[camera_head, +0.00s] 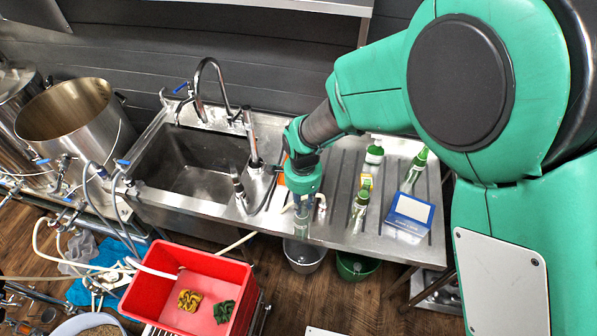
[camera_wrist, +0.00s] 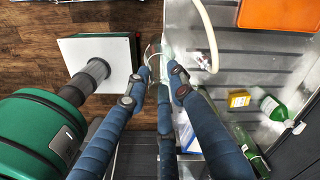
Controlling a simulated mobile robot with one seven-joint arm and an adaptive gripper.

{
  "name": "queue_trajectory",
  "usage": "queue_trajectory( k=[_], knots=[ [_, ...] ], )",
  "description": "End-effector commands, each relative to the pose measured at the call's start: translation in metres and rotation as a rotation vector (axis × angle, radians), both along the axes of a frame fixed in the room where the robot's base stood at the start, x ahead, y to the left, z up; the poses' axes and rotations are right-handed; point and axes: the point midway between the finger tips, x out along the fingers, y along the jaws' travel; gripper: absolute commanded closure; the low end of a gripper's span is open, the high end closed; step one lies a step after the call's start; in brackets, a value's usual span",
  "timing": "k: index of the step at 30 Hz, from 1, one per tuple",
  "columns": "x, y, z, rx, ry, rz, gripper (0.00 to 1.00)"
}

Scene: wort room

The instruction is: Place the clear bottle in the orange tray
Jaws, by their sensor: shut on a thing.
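My gripper (camera_head: 302,196) is over the front edge of the steel sink counter. Only a faint, see-through part of the bottle (camera_wrist: 153,54) shows at the fingertips in the wrist view. The orange tray (camera_wrist: 278,13) lies on the counter at the top right of the wrist view, apart from the bottle. In the head view only a sliver of orange shows behind my gripper, which hides most of the tray.
A pale hose (camera_wrist: 209,38) lies near the bottle. The sink (camera_head: 195,165) is left; a red crate (camera_head: 150,296) and buckets (camera_head: 304,256) are below.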

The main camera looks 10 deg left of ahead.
Motion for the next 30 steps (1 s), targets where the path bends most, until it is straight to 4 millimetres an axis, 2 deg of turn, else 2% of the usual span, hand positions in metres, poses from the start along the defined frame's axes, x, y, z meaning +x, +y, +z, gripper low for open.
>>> queue_trajectory(
  k=[18, 24, 30],
  knots=[
    [0.105, 0.023, 0.006, 0.001, -0.001, 0.024, 1.00],
    [0.124, 0.026, 0.005, 0.001, -0.001, 0.030, 1.00],
    [0.129, 0.026, 0.006, 0.001, -0.001, 0.031, 1.00]
  ],
)
